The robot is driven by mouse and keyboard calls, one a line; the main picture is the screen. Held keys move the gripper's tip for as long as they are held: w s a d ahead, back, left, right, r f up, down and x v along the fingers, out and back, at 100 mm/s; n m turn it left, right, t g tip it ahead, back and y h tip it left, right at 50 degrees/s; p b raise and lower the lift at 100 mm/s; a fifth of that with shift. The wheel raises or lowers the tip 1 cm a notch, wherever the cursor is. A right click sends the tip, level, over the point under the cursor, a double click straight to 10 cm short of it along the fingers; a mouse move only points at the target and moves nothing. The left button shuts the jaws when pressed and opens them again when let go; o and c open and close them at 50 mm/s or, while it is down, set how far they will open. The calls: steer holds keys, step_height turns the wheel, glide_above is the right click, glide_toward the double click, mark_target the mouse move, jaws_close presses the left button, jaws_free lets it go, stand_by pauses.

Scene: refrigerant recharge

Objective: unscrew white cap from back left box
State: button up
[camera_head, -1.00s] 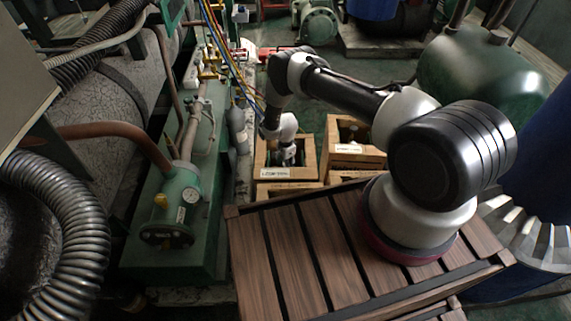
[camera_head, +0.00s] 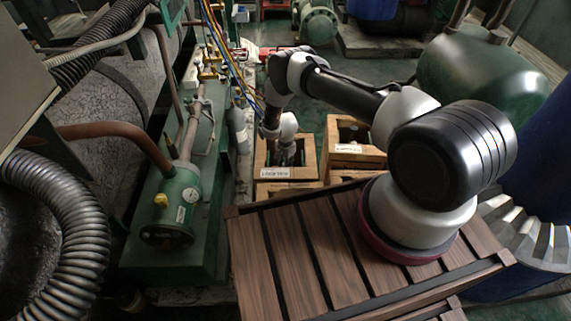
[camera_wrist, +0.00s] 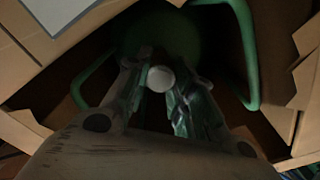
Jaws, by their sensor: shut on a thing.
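The white cap (camera_wrist: 160,78) shows as a pale round disc in the wrist view, between the tips of my gripper (camera_wrist: 158,92). The gripper is shut on it. Under the cap is a dark green cylinder (camera_wrist: 185,35) with green handle bars, inside a wooden box. In the head view my gripper (camera_head: 287,155) reaches down into the back left box (camera_head: 290,174), an open wooden crate with a white label. The cap is hidden in that view by the gripper and the box.
A second wooden box (camera_head: 351,150) stands right of it, with more boxes in front. A grey cylinder (camera_head: 238,128) stands close on the left, beside green pipework (camera_head: 182,208). A slatted wooden surface (camera_head: 290,262) lies in front. Colored hoses hang near the arm.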

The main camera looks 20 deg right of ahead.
steer(key=shift+n, duration=0.6)
steer(key=n, duration=0.3)
steer(key=shift+n, duration=0.6)
steer(key=n, duration=0.3)
